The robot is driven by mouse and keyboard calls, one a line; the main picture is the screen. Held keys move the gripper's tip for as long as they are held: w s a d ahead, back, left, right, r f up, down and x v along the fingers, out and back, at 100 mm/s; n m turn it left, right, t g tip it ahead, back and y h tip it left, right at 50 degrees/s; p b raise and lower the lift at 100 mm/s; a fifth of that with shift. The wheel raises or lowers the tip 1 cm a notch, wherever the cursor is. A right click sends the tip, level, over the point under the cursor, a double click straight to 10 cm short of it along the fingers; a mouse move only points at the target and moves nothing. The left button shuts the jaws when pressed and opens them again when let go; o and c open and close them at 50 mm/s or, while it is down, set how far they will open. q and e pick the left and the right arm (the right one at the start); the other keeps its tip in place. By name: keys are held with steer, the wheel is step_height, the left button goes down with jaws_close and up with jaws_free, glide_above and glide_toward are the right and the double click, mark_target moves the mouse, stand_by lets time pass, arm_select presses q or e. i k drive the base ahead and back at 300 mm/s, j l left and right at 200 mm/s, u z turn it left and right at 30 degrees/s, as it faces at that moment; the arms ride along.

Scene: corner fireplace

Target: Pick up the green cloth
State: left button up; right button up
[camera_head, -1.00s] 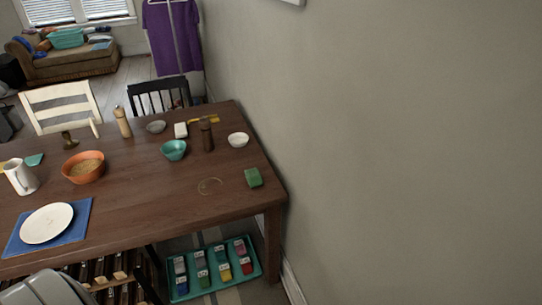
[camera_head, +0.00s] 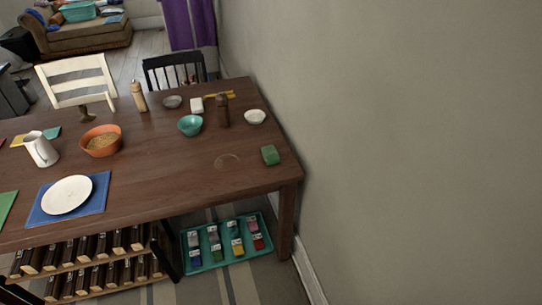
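A small green folded item (camera_head: 270,155), which looks like the green cloth, lies on the wooden table (camera_head: 160,183) near its right end. Nothing covers it. A flat green piece (camera_head: 6,208) also shows at the table's left side, cut off by the picture edge; it looks like a placemat. Neither of my grippers is in view.
A clear glass disc (camera_head: 228,161), a white bowl (camera_head: 255,117), a brown mill (camera_head: 223,110) and a teal bowl (camera_head: 190,125) stand near the green item. A wall (camera_head: 400,150) runs along the table's right. A teal tray (camera_head: 227,244) lies on the floor below.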

mark_target(271, 157)
steer(key=z, duration=0.65)
steer(key=j+z, duration=1)
steer(key=k+j+z, duration=0.1)
steer(key=j+z, duration=0.4)
